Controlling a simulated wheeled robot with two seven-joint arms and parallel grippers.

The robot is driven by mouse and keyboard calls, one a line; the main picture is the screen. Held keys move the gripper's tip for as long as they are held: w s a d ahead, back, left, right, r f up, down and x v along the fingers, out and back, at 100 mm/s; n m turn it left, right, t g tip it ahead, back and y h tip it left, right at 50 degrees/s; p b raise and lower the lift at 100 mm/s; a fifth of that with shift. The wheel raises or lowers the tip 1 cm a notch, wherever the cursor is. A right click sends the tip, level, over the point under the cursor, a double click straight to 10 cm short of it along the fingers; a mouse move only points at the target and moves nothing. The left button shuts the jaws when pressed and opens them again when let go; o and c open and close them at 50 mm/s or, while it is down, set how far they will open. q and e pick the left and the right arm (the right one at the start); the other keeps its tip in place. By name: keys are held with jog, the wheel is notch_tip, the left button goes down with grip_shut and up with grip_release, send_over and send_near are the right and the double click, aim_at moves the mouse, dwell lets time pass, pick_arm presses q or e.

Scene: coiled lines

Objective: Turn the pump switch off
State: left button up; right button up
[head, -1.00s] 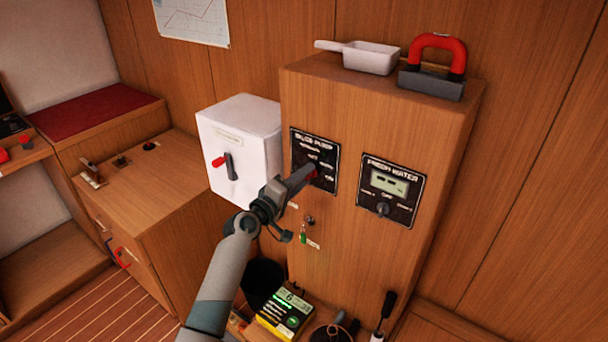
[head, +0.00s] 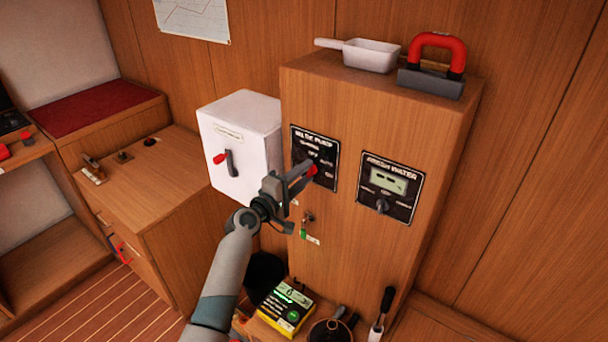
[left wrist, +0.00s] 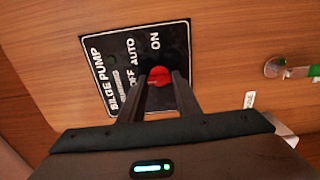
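The bilge pump panel (head: 326,178) is a black plate on the front of the wooden cabinet, with a red switch knob (head: 310,169) on it. In the left wrist view the panel (left wrist: 119,68) looks turned, with OFF, AUTO and ON printed around the red knob (left wrist: 160,76). My left gripper (head: 305,176) reaches the knob from the lower left. Its two dark fingers lie on either side of the knob and look closed against it. Which label the knob points to is hidden. My right gripper is not in view.
A fresh water panel (head: 391,188) with its own knob is to the right. A white box (head: 240,135) with a red-tipped lever is to the left. A small key or latch (head: 308,217) with a green tag sits below. A yellow-black box (head: 286,308) stands lower down.

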pick_arm(q)
jog(key=o, duration=0.3)
jog(key=shift+o, duration=0.2)
jog(key=shift+s+a, duration=0.1)
jog(key=b+v, duration=0.3)
jog(key=v, duration=1.4)
